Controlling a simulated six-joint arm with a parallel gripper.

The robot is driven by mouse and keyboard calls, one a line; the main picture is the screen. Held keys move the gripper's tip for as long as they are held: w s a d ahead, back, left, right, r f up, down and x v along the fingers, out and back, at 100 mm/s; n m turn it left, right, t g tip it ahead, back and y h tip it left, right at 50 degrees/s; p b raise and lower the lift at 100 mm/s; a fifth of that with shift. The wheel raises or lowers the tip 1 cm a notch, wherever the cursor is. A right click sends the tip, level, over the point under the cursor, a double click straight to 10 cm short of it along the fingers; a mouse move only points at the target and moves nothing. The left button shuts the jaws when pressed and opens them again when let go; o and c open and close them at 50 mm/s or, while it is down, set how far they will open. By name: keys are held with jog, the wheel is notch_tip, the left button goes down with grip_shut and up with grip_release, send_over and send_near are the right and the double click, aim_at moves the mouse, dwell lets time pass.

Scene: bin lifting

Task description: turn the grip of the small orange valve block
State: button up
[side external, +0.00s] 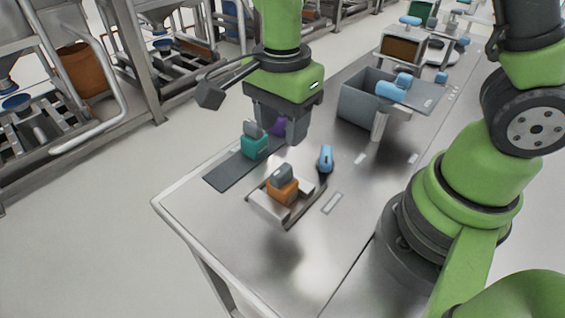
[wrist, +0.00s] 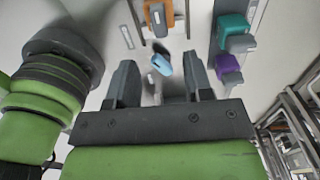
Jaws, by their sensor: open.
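The small orange valve block (side external: 284,194) sits on a low metal holder (side external: 261,207) near the front of the steel table, with its grey grip (side external: 283,173) on top. In the wrist view the orange block (wrist: 154,30) is at the top edge, partly cut off, with its grip (wrist: 159,17) showing. My gripper (side external: 282,128) is above the table, behind the orange block in the side view and apart from it. In the wrist view my gripper (wrist: 160,64) has its fingers spread wide with nothing held between them.
A teal block (side external: 255,148) and a purple block (side external: 277,127) stand on a dark strip (side external: 226,176) to the left. A blue object (side external: 326,158) lies right of the orange block. A grey bin (side external: 357,105) stands farther back. The table's front is clear.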

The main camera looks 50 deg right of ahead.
aim_at(282, 168)
notch_tip(282, 168, down, 9)
jog(key=shift+r, duration=0.1)
jog(key=shift+c, duration=0.5)
grip_shut()
